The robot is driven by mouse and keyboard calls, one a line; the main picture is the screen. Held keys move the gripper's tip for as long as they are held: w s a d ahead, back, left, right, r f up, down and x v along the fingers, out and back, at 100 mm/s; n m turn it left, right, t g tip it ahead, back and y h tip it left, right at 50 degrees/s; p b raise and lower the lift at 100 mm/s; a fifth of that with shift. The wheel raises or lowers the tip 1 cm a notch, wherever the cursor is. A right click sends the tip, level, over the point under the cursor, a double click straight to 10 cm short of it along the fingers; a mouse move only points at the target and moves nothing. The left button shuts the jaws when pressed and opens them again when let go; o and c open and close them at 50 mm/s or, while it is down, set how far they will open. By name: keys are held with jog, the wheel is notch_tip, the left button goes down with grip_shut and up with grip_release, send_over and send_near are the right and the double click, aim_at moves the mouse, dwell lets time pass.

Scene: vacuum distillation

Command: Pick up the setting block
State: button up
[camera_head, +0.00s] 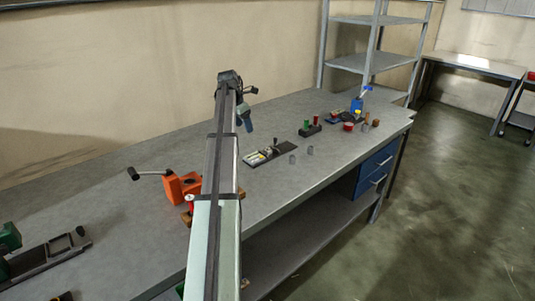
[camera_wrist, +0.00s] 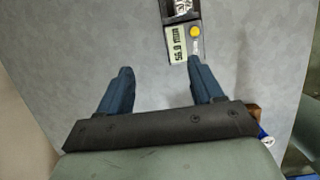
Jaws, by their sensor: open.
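I cannot tell for sure which object is the setting block. My gripper (camera_head: 245,124) hangs over the bench in the head view, behind the long arm. In the wrist view my gripper (camera_wrist: 160,67) has its two blue fingers wide apart, with only bare grey bench between them. A gauge with a digital display and a yellow button (camera_wrist: 180,44) lies just beyond the right fingertip. In the head view a dark plate with a light-coloured device (camera_head: 268,153) lies to the right of my gripper.
An orange device with a crank handle (camera_head: 182,187) stands left of my arm. A dark stand with green and red pieces (camera_head: 310,127) and a blue device (camera_head: 357,104) stand farther right. A brown piece (camera_wrist: 254,112) shows by my gripper's base. Bare bench lies between.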

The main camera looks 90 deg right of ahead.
send_near(267, 149)
jog(key=shift+y, duration=0.3)
jog(key=x, duration=0.8)
jog(key=shift+s+d+f, duration=0.15)
jog(key=shift+s+f, duration=0.05)
jog(key=shift+f, duration=0.15)
grip_shut()
dwell(0.4)
